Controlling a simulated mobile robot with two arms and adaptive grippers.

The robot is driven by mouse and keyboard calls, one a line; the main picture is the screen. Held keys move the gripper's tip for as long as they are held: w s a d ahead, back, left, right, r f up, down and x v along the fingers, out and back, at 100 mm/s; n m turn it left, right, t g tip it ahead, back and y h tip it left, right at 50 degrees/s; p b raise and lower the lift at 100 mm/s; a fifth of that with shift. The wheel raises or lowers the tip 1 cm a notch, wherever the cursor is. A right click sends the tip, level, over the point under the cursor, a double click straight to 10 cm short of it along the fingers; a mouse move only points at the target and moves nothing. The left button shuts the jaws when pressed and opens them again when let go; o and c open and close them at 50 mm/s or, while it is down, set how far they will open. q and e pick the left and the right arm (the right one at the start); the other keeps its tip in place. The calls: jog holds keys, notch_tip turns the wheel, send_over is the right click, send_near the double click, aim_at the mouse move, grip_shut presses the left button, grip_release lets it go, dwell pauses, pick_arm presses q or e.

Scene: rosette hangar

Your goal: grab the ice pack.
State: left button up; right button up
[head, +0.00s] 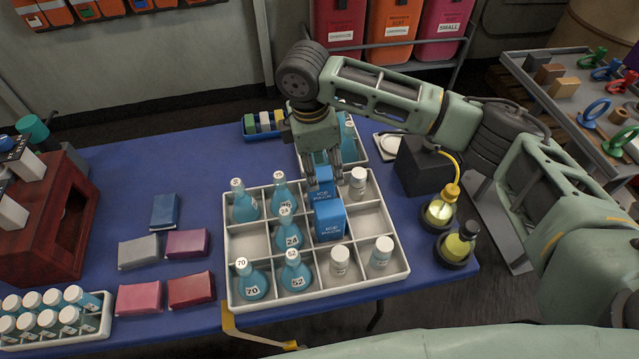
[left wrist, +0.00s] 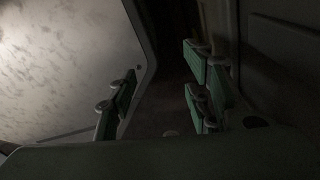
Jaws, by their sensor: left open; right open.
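Blue packs with white lettering stand in the white divided tray (head: 262,301). The front one (head: 329,222) is upright in a middle cell, and another blue pack (head: 321,191) stands just behind it. The lettering is too small to read surely, but these look like the ice packs. My right gripper (head: 325,178) is open, pointing down over the rear blue pack, with its fingertips close to that pack's top; I cannot tell if they touch. My left gripper (left wrist: 160,95) shows only in the left wrist view, open and empty, away from the tray.
Round-bottomed blue flasks (head: 245,205) and white-capped jars (head: 339,261) fill nearby cells. A second tray (head: 360,150) lies behind. Yellow-liquid flasks (head: 441,207) and a black box (head: 423,165) stand at right. Coloured packets (head: 187,244) lie left; the blue table (head: 120,180) is partly clear there.

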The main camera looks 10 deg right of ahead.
aim_at(323, 186)
notch_tip(323, 186, down, 2)
jog(key=shift+w+f, duration=0.1)
jog(key=shift+f, duration=0.3)
notch_tip(323, 186, down, 4)
jog(key=shift+d+f+p, duration=0.15)
jog(key=shift+p, duration=0.15)
jog(key=shift+f, duration=0.3)
jog(key=shift+c, duration=0.2)
jog(key=c, duration=0.4)
pick_arm(q)
jog(key=shift+s+d+r, duration=0.2)
jog(key=shift+s+d, duration=0.15)
jog(key=shift+d, duration=0.05)
pick_arm(e)
grip_shut()
